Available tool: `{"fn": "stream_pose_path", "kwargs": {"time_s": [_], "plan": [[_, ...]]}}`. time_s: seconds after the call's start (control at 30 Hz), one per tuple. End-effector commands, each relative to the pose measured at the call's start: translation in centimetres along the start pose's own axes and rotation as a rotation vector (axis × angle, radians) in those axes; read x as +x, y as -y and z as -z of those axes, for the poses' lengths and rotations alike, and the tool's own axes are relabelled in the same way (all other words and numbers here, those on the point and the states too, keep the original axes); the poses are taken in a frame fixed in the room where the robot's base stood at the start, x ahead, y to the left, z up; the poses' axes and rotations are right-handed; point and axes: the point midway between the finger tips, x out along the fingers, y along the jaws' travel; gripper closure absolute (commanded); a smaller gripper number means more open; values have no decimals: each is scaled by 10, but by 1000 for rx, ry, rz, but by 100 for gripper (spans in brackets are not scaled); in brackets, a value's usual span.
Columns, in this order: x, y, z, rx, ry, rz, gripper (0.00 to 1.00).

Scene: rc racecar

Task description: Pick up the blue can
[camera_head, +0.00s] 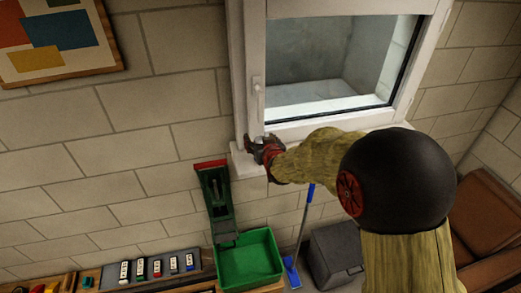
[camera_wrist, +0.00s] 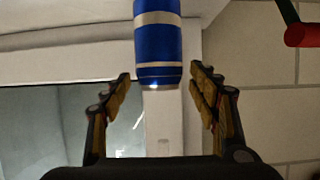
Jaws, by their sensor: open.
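The blue can (camera_wrist: 158,45), with pale bands and a silver rim, shows at the top centre of the wrist view, cut off by the upper edge. It is close to the white window frame and sill. My gripper (camera_wrist: 160,76) is open. One finger is to the left of the can's near end and one to the right, with a gap visible on each side. In the head view my gripper (camera_head: 262,150) is at the lower left corner of the window, by the sill. I cannot make out the can there; my gripper probably hides it.
The white window frame (camera_head: 247,75) and brick wall (camera_head: 150,150) are close to my gripper. A red and green holder (camera_head: 217,200) hangs just below left, above a green bin (camera_head: 250,262). A blue-handled tool (camera_head: 304,215) leans nearby. A shelf with small items (camera_head: 155,268) is lower left.

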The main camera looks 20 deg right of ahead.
Motion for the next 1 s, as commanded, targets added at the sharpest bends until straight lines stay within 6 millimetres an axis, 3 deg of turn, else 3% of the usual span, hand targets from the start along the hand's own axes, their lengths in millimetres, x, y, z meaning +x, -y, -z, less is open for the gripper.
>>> {"fn": "stream_pose_path", "kwargs": {"time_s": [0.17,0.77,1.0], "plan": [[0,0,0,0,0,0,40],[0,0,0,0,-1,0,74],[0,0,1,0,-1,0,74]]}}
